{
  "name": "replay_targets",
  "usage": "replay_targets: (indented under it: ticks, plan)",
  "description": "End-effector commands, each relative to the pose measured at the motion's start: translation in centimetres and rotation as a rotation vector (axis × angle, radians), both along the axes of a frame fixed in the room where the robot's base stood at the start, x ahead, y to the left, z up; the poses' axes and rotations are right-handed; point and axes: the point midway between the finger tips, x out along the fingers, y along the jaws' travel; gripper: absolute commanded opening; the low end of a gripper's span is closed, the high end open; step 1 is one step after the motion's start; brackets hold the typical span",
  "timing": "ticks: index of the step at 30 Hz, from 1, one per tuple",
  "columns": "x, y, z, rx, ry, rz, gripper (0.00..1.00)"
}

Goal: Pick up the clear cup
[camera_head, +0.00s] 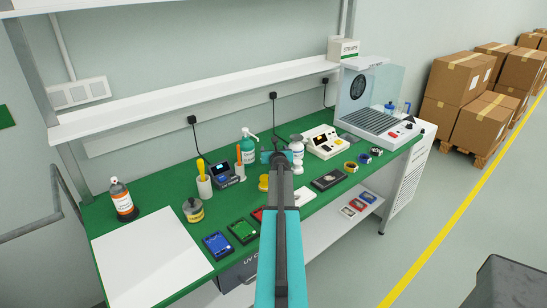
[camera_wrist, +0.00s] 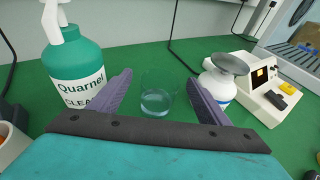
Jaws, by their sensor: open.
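The clear cup (camera_wrist: 156,100) stands upright on the green mat in the wrist view, ahead of my gripper and roughly centred between its fingers. It is see-through with a faint rim and a darker base. My gripper (camera_wrist: 161,98) is open, with one dark finger on each side of the cup in the picture; I cannot tell whether the fingertips reach around it. In the head view my gripper (camera_head: 276,157) is over the bench's back half, and the cup cannot be made out behind my arm.
A green pump bottle (camera_wrist: 78,68) stands close to the left finger. A white bottle with a grey top (camera_wrist: 220,84) stands close to the right finger. A cream device (camera_wrist: 262,88) is farther right. A white shelf (camera_head: 200,100) runs above the green bench mat (camera_head: 160,190).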

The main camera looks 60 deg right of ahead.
Motion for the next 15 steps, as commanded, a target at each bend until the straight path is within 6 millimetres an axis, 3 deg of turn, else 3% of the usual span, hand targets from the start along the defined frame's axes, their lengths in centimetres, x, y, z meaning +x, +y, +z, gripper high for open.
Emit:
replay_targets:
  ticks: [3, 11, 15]
  plan:
    - [0.01, 0.0, 0.01, 0.0, 0.0, 0.0, 0.67]
    - [0.01, 0.02, 0.02, 0.0, 0.0, 0.0, 0.24]
    - [0.01, 0.0, 0.05, -0.001, -0.001, 0.0, 0.24]
